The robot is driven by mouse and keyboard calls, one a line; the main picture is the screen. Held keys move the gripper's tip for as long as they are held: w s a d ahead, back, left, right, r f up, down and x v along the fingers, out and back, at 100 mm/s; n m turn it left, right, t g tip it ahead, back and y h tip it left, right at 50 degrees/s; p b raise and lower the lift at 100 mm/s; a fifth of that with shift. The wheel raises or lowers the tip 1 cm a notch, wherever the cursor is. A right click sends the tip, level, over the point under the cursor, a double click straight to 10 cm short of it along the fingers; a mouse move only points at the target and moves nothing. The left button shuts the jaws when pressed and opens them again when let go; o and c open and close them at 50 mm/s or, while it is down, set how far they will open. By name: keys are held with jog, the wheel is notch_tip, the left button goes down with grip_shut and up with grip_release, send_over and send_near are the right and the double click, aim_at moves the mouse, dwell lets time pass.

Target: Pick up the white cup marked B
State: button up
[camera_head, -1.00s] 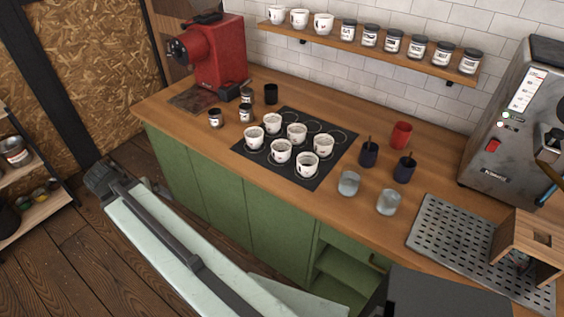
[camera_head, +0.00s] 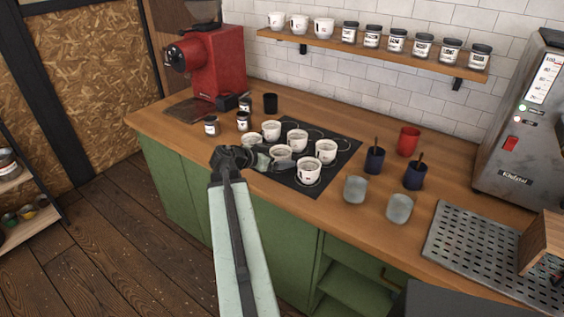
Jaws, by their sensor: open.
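Several white cups stand upright in two rows on a black mat (camera_head: 345,150) on the wooden counter. The back row holds a left cup (camera_head: 271,130), a middle cup (camera_head: 298,140) and a right cup (camera_head: 326,151). The front row holds a partly hidden left cup (camera_head: 252,141), a middle cup (camera_head: 281,153) and a right cup (camera_head: 309,171). Their dark markings are too small to read, so I cannot tell which is B. My gripper (camera_head: 275,165) is open at the mat's front edge, beside the front row, and overlaps the front middle cup in view. I cannot tell whether it touches it.
Small jars (camera_head: 211,126) and a red grinder (camera_head: 215,65) stand to the left. Two glasses (camera_head: 355,189), dark blue cups with sticks (camera_head: 374,160) and a red cup (camera_head: 408,141) stand to the right. More white cups (camera_head: 299,23) sit on the wall shelf.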

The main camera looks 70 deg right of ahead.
jog(key=b+x, duration=0.2)
jog(key=x, duration=0.3)
jog(key=shift+f, duration=0.1)
jog(key=c, duration=1.7)
jog(key=shift+o, duration=0.2)
